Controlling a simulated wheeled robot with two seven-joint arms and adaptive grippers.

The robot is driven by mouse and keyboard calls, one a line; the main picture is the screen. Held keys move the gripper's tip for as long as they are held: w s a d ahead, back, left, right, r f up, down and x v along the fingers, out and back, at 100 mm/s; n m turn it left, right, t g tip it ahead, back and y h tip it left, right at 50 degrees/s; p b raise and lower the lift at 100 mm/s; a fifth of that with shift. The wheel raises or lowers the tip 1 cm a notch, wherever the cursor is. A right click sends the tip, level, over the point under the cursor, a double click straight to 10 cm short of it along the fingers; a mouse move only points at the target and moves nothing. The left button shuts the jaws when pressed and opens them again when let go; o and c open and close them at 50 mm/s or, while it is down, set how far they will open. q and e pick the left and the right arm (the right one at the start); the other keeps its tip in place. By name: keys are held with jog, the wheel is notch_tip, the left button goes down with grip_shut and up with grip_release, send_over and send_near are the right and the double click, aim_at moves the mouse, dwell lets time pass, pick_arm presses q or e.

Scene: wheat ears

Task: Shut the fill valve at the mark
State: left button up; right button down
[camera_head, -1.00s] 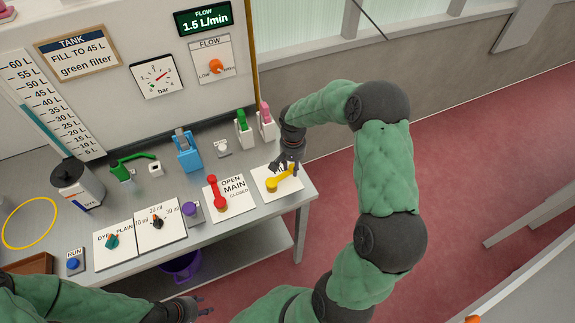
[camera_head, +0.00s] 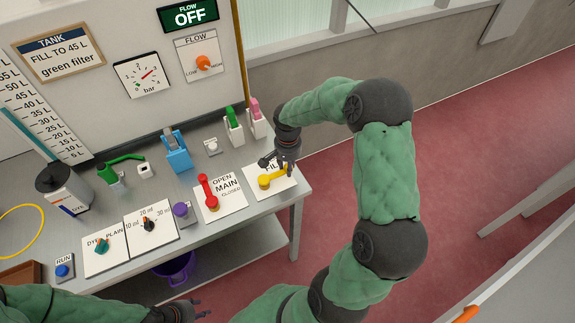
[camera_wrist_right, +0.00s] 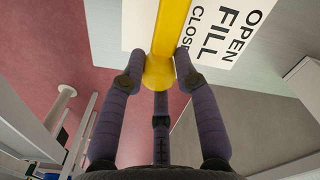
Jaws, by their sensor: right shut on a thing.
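The fill valve (camera_head: 265,182) is a yellow lever on a white FILL card at the table's right end. Its lever points right; in the right wrist view it runs beside the word CLOSED. My right gripper (camera_head: 284,166) is shut on the lever's rounded end (camera_wrist_right: 160,72), with fingers on both sides. The flow display (camera_head: 188,16) reads OFF. The tank card (camera_head: 58,52) says fill to 45 L, green filter. My left gripper (camera_head: 200,308) looks open and empty, low in front.
Nearby are a purple knob (camera_head: 181,210), a blue dispenser (camera_head: 176,150), and green (camera_head: 233,127) and pink (camera_head: 256,118) clamps. Open floor lies right of the table.

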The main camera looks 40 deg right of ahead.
jog(key=c, duration=0.9)
grip_release()
jog(key=shift+s+a+f, duration=0.2)
jog(key=shift+s+a, duration=0.05)
jog(key=shift+s, duration=0.15)
jog(key=shift+c, duration=0.2)
jog(key=shift+r, duration=0.1)
jog(key=shift+w+r, duration=0.1)
jog(key=shift+w, duration=0.05)
jog(key=shift+d+r, duration=0.1)
jog(key=shift+r, duration=0.05)
notch_tip(320, 180, up, 12)
jog(key=shift+f, duration=0.2)
